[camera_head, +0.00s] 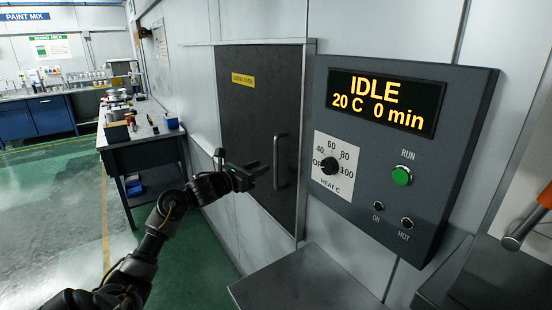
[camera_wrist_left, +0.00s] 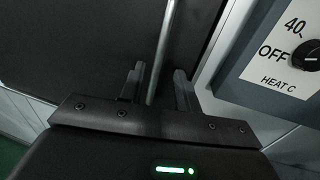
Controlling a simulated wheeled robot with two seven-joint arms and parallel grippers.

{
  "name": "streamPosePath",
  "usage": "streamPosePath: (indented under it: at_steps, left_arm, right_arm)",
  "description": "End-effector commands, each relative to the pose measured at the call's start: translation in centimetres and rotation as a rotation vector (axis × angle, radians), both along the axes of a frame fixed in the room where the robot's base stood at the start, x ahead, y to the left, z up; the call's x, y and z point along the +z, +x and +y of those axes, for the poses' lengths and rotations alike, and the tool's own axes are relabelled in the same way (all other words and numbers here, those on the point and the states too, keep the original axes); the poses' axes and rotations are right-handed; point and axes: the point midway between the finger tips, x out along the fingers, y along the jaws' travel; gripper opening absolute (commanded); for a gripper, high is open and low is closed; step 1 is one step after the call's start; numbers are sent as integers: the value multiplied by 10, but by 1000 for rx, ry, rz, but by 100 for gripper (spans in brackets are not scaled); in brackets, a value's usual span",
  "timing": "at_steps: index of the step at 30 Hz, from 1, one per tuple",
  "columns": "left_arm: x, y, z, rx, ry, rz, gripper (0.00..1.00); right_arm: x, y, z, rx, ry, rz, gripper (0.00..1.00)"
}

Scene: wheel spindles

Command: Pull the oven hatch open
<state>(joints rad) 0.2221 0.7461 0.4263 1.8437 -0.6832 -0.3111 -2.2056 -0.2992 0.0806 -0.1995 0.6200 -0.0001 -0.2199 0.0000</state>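The oven hatch (camera_head: 250,118) is a dark grey panel with a yellow label, and it looks shut in its frame. Its upright bar handle (camera_head: 280,160) is near the right edge of the hatch. My left gripper (camera_head: 262,174) is in front of the hatch, just left of the handle in the head view. In the left wrist view, the handle (camera_wrist_left: 162,45) runs down between the two spread fingers of my left gripper (camera_wrist_left: 160,78). The fingers appear apart from the bar on both sides. My right gripper is not in view.
A control panel (camera_head: 455,120) reading IDLE, 20 C, 0 min is right of the hatch; its heat dial (camera_head: 330,166) points near OFF. A grey metal surface (camera_head: 310,280) lies below. A workbench (camera_head: 140,135) stands left. Green floor is free between.

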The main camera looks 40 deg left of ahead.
Motion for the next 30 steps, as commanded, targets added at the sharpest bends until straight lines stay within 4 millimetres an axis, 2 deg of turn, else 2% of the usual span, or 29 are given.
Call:
streamPosePath:
  at_steps: [1, 6, 12, 18, 26, 30]
  left_arm:
    - [6, 11, -1, 0, -8, -1, 33]
    - [6, 43, -4, 1, -9, -1, 33]
    - [4, 71, -7, 0, -6, 0, 33]
    - [1, 82, -8, -1, -3, 0, 33]
    - [0, 83, -8, -1, -2, 0, 33]
    - [0, 83, -8, 0, -2, 0, 14]
  right_arm:
    - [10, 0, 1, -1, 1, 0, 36]
    - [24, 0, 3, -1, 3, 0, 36]
    - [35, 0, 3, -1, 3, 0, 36]
    - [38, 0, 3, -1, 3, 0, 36]
    - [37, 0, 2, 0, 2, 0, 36]
    - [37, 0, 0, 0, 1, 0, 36]
